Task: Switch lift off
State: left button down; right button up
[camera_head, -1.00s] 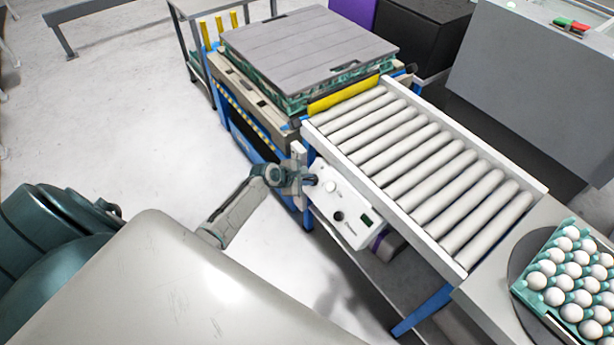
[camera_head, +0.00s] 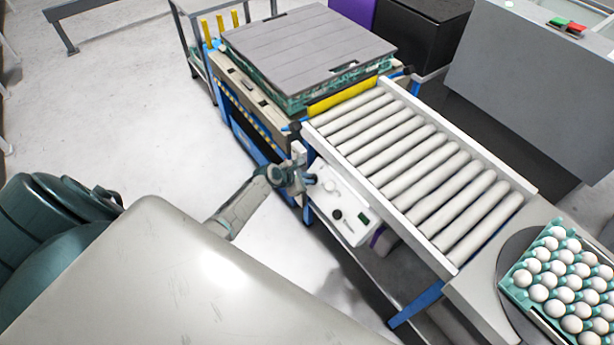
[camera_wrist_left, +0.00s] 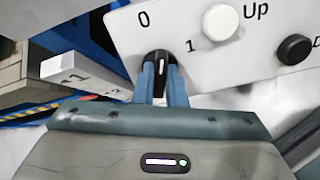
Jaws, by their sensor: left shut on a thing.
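The white control box (camera_head: 343,212) hangs at the side of the roller conveyor. In the left wrist view its panel (camera_wrist_left: 127,33) carries a black rotary switch (camera_wrist_left: 161,62) between the marks 0 and 1, a white button (camera_wrist_left: 220,22) labelled Up and a black button (camera_wrist_left: 294,48). My left gripper (camera_head: 308,179) is at the box's left end. In the left wrist view the fingers of my left gripper (camera_wrist_left: 162,80) are shut on the rotary switch, whose white line points nearly straight up, slightly left. My right gripper is not in view.
The lift (camera_head: 262,120) carries a stack topped by a grey board (camera_head: 305,45). The roller conveyor (camera_head: 420,170) runs from it towards an egg tray (camera_head: 517,287) at the lower right. Open floor (camera_head: 110,110) lies on the left.

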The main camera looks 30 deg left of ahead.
pick_arm(q)
jog(key=shift+d+r+n+p, duration=0.1)
jog(key=shift+d+n+p, duration=0.05)
jog(key=shift+n+p, duration=0.75)
jog(key=shift+d+n+p, duration=0.1)
jog(key=shift+n+p, duration=0.65)
jog(key=shift+n, duration=0.25)
jog(key=c, duration=1.5)
grip_release()
jog(key=shift+w, duration=0.1)
jog(key=shift+o, duration=0.5)
jog(key=shift+f, duration=0.2)
jog(key=p+v, duration=0.7)
jog(key=v, duration=0.2)
jog(key=shift+a+p, duration=0.2)
jog(key=shift+p, duration=0.2)
